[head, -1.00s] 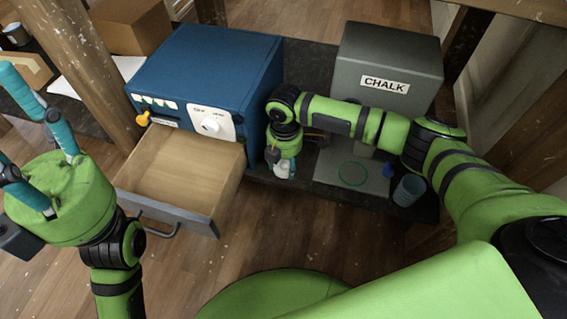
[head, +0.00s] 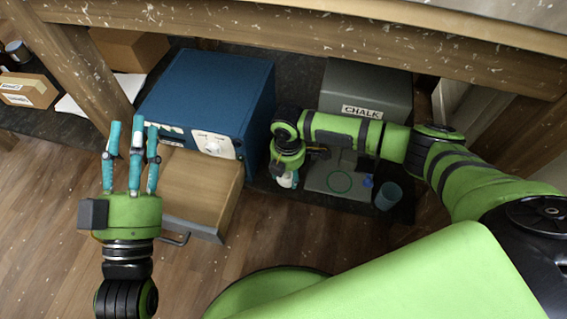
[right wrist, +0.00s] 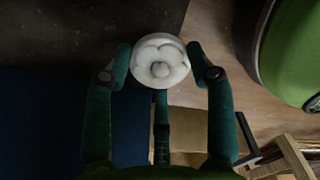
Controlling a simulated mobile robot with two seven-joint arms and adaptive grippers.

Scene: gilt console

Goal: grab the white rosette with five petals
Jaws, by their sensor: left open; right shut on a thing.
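The white rosette (right wrist: 160,60) is a round disc with a raised petal flower and a central knob. In the right wrist view it sits between the teal fingers of my right gripper (right wrist: 160,75), which is shut on it. In the head view my right gripper (head: 288,172) hangs low between the blue cabinet and the chalk box, with a bit of white (head: 286,181) showing at its fingers. My left gripper (head: 133,132) is open and empty, fingers pointing up the picture, in front of the blue cabinet's left side.
The blue cabinet (head: 215,85) has its wooden drawer (head: 200,185) pulled out. The grey chalk box (head: 365,85) stands to the right. A grey board (head: 325,180) with a green ring, a small blue piece (head: 368,181) and a cup (head: 388,196) lie before it. A wooden beam (head: 300,45) crosses above.

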